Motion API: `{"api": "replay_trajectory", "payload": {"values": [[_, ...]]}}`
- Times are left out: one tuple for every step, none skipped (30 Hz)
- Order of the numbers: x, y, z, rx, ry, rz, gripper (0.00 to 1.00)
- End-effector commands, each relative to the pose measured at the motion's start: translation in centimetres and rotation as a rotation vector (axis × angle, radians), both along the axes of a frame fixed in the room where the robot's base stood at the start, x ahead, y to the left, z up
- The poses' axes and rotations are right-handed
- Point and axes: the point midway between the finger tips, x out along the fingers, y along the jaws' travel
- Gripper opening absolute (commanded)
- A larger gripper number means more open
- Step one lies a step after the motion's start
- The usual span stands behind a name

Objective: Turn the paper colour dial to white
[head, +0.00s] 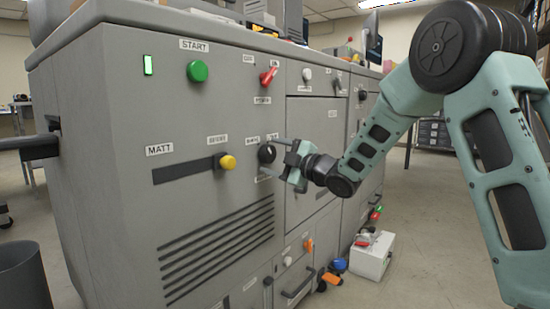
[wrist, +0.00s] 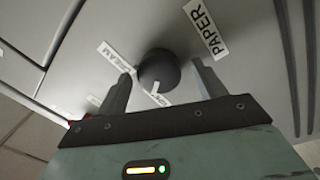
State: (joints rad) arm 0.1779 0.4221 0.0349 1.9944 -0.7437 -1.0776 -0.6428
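The paper colour dial is a round black knob (head: 267,153) on the grey machine's front, and it also shows in the wrist view (wrist: 159,70). A PAPER label (wrist: 205,32) sits at its upper right and a CREAM label (wrist: 114,56) at its upper left. Another label below the knob is partly hidden and I cannot read it surely. My gripper (wrist: 163,86) is open, with one finger on each side of the knob and a gap visible to each. In the head view my gripper (head: 269,157) faces the panel at the knob. The dial's setting is unclear.
Left of the dial are a yellow-knobbed slider (head: 227,162) and a green START button (head: 197,71). A white box (head: 372,255) and small coloured parts lie on the floor by the machine. Floor at lower right is clear.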

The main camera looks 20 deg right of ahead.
Motion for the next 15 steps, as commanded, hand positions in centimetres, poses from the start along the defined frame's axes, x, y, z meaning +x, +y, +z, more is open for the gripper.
{"api": "replay_trajectory", "payload": {"values": [[0.0,0.0,0.0,0.0,0.0,0.0,0.69],[0.0,0.0,0.0,0.001,0.0,0.0,0.69],[0.0,0.0,0.0,0.001,0.0,0.0,0.69],[0.0,0.0,0.0,0.001,0.0,0.0,0.69],[0.0,0.0,0.0,0.001,0.0,0.0,0.69],[0.0,0.0,0.0,0.001,0.0,0.0,0.69],[-0.1,-0.1,0.0,0.001,0.001,-0.001,0.69],[-0.2,-0.2,0.0,0.001,0.001,-0.001,0.69],[-0.5,-0.3,0.0,0.001,0.001,-0.002,0.69],[-0.8,-0.5,0.0,0.001,0.001,-0.002,0.69],[-1.1,-0.7,0.0,0.001,0.002,-0.002,0.69],[-1.6,-1.0,0.0,0.001,0.002,-0.002,0.69],[-2.1,-1.2,0.0,0.001,0.003,-0.002,0.69],[-2.6,-1.5,0.0,0.002,0.003,-0.002,0.69],[-3.4,-2.0,-0.1,0.001,0.003,-0.004,0.69]]}}
